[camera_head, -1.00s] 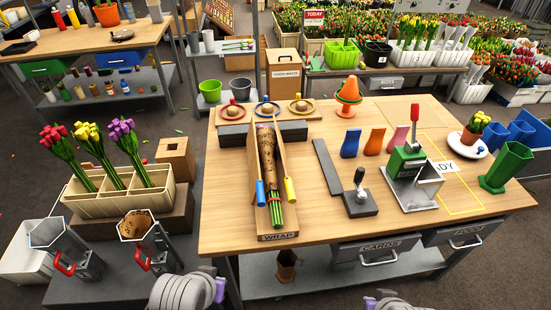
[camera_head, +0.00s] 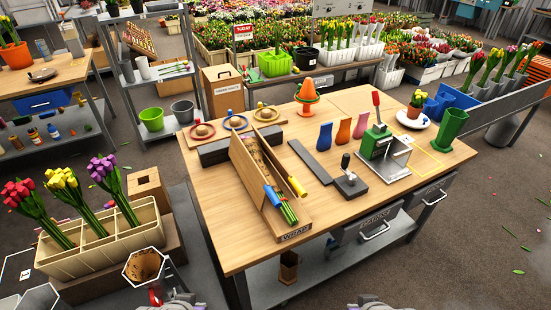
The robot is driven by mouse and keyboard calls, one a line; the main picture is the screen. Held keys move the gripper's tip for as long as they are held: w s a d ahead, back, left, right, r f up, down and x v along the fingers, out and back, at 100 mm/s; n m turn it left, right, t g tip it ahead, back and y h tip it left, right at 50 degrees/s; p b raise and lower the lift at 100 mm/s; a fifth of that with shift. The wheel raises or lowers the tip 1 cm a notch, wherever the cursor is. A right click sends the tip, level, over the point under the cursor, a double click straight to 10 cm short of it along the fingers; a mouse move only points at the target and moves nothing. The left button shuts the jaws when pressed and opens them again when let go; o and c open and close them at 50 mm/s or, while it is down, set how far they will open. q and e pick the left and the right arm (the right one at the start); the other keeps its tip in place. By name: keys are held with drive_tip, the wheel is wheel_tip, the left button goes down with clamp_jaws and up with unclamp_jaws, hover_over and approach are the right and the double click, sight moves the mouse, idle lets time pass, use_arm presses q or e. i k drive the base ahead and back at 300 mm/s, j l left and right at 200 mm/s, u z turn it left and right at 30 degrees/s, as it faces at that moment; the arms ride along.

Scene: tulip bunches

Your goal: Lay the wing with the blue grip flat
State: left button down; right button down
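The wooden wrap trough, labelled WRAP, stands on the bench with two long wings raised along its sides. The wing with the blue grip (camera_head: 272,195) is the left one; it stands up, not flat. The wing with the yellow grip (camera_head: 297,187) is raised on the right. Between them lie brown patterned paper and green stems (camera_head: 289,213) that poke out at the front end. Neither gripper touches the wings. Only small grey parts of my arms show at the bottom edge; the fingers of both grippers are out of view.
The wooden bench top (camera_head: 216,215) is bare left of the trough. A dark strip (camera_head: 310,160) and a black-handled block (camera_head: 351,184) lie to its right. The green press (camera_head: 376,141) stands further right. A tulip crate (camera_head: 100,258) is at the left.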

sight(258, 187)
drive_tip(key=j+u, duration=0.2)
drive_tip(key=l+u, duration=0.2)
drive_tip(key=u, duration=0.2)
drive_tip(key=l+u, duration=0.45)
drive_tip(key=u, duration=0.3)
drive_tip(key=l+u, duration=0.15)
drive_tip(key=l, duration=0.2)
drive_tip(key=k+l+u, duration=0.15)
drive_tip(key=l, duration=0.2)
drive_tip(key=k+l+u, duration=0.15)
drive_tip(key=l, duration=0.2)
drive_tip(key=k+l, duration=0.1)
drive_tip(key=l, duration=0.25)
drive_tip(key=k+l, duration=0.15)
drive_tip(key=l, duration=0.2)
drive_tip(key=k+l, duration=0.1)
drive_tip(key=l, duration=0.25)
drive_tip(key=k+l+u, duration=0.1)
drive_tip(key=l, duration=0.25)
drive_tip(key=i+j+z, duration=0.15)
drive_tip(key=j, duration=0.2)
drive_tip(key=j+z, duration=0.1)
drive_tip(key=j, duration=0.2)
drive_tip(key=i+j+z, duration=0.15)
drive_tip(key=j, duration=0.25)
